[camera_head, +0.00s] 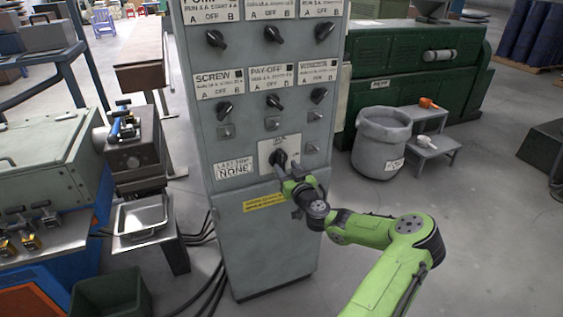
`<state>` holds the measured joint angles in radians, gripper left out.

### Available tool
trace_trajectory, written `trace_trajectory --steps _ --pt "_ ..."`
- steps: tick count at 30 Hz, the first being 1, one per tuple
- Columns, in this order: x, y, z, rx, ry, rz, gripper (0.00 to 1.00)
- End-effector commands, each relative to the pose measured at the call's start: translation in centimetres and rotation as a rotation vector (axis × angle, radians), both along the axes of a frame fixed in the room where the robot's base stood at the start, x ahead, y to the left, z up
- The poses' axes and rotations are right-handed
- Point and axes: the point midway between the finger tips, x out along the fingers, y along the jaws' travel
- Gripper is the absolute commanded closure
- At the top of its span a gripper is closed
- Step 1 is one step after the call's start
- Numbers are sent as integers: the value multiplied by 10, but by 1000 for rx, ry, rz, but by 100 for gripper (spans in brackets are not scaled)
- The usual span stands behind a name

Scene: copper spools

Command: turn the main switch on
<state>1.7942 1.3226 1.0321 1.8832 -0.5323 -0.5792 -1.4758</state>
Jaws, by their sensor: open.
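The main switch (280,157) is a dark rotary knob on a pale plate, low on the front of a tall grey control cabinet (262,228). My green arm reaches in from the lower right. My gripper (283,172) is open and right at the switch, just below and in front of it. The fingers partly cover the knob, and I cannot tell whether they touch it. The knob's exact angle is hard to read at this size.
Several more black rotary knobs sit above on the same panel, including the screw switch (224,110). A grey bin (382,143) and a small step stand (437,150) are to the right. A metal tray (142,217) on a stand and a machine are left. Floor is open at right.

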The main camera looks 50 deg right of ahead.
Motion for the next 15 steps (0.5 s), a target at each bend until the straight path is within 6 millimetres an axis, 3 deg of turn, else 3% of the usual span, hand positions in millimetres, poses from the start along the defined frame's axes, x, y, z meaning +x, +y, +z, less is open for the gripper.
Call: trace_trajectory --steps 6,15 --pt "30 -18 0 1 -2 0 51" --pt "35 -20 -1 2 1 1 51"
